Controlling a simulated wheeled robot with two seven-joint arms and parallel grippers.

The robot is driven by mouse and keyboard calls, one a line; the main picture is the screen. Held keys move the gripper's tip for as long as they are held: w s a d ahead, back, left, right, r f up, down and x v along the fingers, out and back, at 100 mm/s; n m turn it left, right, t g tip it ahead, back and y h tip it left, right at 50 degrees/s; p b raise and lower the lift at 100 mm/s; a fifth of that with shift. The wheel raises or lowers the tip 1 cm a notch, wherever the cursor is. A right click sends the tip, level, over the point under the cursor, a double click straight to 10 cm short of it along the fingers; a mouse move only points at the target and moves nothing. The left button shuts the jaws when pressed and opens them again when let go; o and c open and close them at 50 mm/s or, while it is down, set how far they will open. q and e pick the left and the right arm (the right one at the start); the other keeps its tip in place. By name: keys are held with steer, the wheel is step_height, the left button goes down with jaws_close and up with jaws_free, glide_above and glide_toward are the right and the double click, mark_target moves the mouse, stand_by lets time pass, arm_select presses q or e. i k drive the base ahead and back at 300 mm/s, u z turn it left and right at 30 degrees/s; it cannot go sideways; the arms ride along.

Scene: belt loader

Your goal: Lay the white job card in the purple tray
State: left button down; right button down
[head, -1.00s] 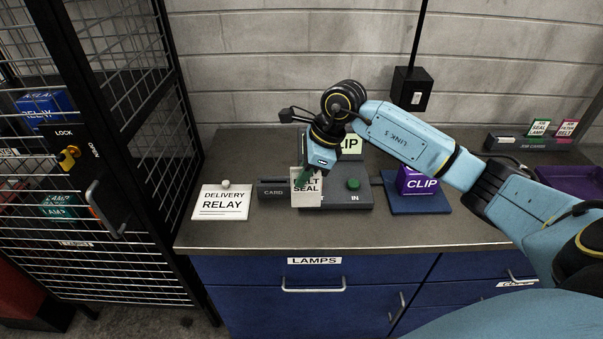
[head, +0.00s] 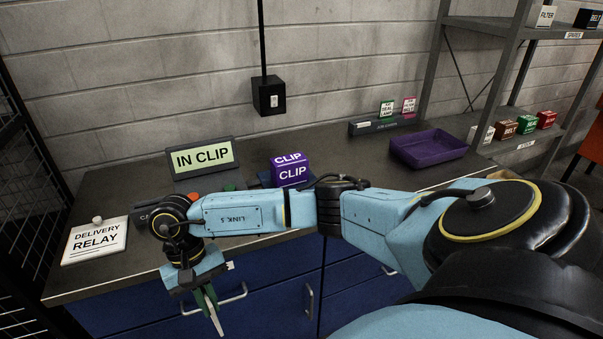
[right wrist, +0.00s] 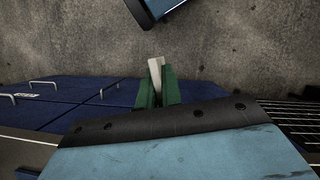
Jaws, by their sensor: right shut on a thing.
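My right gripper (head: 206,298) hangs in front of the counter, low in the head view, its green fingers pointing down. It is shut on the white job card (head: 215,318), which shows nearly edge-on as a pale strip; its print cannot be read now. The right wrist view also shows the card (right wrist: 155,72) between the green fingers (right wrist: 157,94), with floor beyond. The purple tray (head: 430,149) stands empty at the right end of the counter, well away from the gripper. My left gripper is not in view.
A delivery relay plate (head: 95,242), an IN CLIP display (head: 201,158) and a purple CLIP block (head: 290,170) stand on the counter (head: 130,184). Shelves (head: 530,145) with small boxes stand at right.

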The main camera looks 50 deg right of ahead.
mark_target(427, 152)
steer(key=u, duration=2.05)
steer(key=k, duration=2.55)
steer(key=z, duration=1.85)
